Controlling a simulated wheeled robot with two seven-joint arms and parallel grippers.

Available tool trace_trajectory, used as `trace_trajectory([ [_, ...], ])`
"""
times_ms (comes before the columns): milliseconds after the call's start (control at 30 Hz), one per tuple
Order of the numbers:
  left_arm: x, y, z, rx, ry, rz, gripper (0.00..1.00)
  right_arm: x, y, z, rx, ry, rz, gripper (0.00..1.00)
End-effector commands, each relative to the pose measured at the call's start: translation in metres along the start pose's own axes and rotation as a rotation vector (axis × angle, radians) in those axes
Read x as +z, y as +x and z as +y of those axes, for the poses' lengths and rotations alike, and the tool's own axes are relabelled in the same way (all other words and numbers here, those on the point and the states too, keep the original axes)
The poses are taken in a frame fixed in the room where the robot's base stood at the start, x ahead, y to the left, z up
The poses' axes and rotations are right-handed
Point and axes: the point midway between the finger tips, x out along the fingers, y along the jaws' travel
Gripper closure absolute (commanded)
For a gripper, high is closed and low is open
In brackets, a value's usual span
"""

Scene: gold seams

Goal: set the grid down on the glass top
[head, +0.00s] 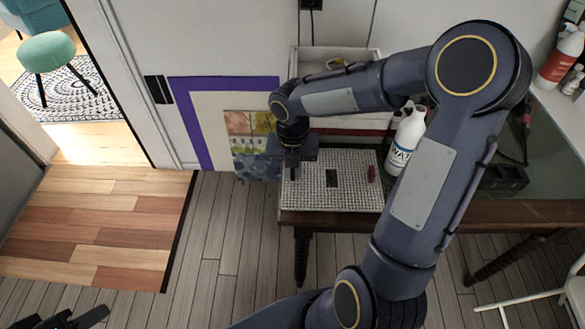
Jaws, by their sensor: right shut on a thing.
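The grid (345,195), a pale panel with a fine dark mesh, is over the left end of the table in the head view. My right gripper (292,172) is shut on its left edge, pointing down. The grid looks roughly level; I cannot tell whether it touches the surface under it. The greenish glass top (550,178) shows at the right, behind and beside my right arm, which hides much of it. A small dark rectangle and a small red piece show within the grid's outline. Part of my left gripper (78,318) shows at the bottom left, away from the table.
A white bottle (405,140) stands just right of the grid. A pale wooden tray (330,62) is behind it. A dark slotted block (502,178) is on the right part of the table. Framed pictures (205,120) lean at the left. A spray bottle (560,58) stands at the far right.

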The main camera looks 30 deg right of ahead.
Motion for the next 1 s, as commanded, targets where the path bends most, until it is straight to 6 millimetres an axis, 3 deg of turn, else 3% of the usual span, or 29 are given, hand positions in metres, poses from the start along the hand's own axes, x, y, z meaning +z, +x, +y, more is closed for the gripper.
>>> trace_trajectory([
  [233, 0.001, 0.001, -0.001, 0.0, 0.0, 0.0, 0.64, 0.0, 0.003, 0.0, 0.0, 0.0, 0.0, 1.0],
  [267, 0.0, 0.001, 0.0, 0.0, 0.0, 0.0, 0.64, 0.0, 0.002, 0.0, 0.0, 0.001, 0.0, 0.86],
  [400, 0.0, 0.001, 0.0, 0.0, 0.0, 0.0, 0.64, 0.0, 0.002, 0.0, 0.0, 0.001, 0.0, 0.68],
  [767, -0.001, -0.002, 0.001, 0.0, 0.0, 0.0, 0.64, 0.0, -0.004, 0.0, 0.0, 0.001, -0.002, 0.68],
  [1000, -0.005, -0.011, 0.005, 0.0, 0.0, 0.0, 0.64, 0.001, -0.048, 0.001, 0.002, 0.001, -0.006, 0.68],
])
